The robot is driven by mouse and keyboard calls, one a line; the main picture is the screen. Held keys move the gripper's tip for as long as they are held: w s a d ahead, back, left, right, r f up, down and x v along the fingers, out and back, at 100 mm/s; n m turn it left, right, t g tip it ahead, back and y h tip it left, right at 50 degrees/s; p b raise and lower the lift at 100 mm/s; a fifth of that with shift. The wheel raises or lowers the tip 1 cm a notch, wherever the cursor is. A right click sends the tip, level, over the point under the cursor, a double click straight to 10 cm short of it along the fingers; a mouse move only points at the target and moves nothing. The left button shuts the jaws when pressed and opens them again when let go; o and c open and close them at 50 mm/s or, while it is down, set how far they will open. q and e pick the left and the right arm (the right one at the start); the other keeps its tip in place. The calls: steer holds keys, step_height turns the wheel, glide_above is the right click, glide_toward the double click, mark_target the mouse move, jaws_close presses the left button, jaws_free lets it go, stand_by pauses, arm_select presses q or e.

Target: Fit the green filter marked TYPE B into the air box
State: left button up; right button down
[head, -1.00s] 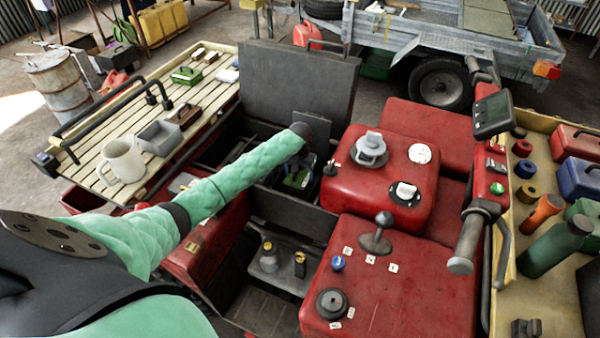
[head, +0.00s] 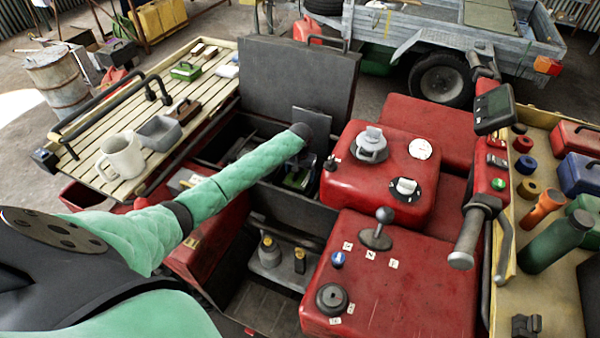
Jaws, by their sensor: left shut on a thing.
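A green filter (head: 297,181) shows low inside the dark open air box (head: 262,208), partly hidden by my left arm and in shadow. I cannot read its marking or tell whether it is seated. My left gripper (head: 298,168) reaches down into the box and is shut on the filter, its fingers mostly hidden. The air box's grey lid (head: 298,75) stands upright behind. Another green block-like item (head: 187,72) lies on the slatted rack at the left. My right gripper is not in view.
The slatted rack (head: 97,168) holds a mug (head: 122,156), a grey tray (head: 160,134) and small items. The red tank (head: 375,190) and handlebar (head: 468,238) stand right of the box. A bench with bottles and cases lies at far right.

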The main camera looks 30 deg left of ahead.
arm_select(q)
steer(key=shift+f, duration=0.85)
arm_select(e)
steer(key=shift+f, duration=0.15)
arm_select(q)
steer(key=o, duration=0.9)
steer(key=shift+o, duration=0.2)
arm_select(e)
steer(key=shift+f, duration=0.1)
arm_select(q)
steer(key=shift+r, duration=0.35)
step_height(320, 180, up, 2)
steer(key=p, duration=0.2)
steer(key=shift+r+p, duration=0.2)
steer(key=shift+p, duration=0.15)
step_height(320, 180, up, 4)
steer(key=p, duration=0.4)
steer(key=shift+r, duration=0.3)
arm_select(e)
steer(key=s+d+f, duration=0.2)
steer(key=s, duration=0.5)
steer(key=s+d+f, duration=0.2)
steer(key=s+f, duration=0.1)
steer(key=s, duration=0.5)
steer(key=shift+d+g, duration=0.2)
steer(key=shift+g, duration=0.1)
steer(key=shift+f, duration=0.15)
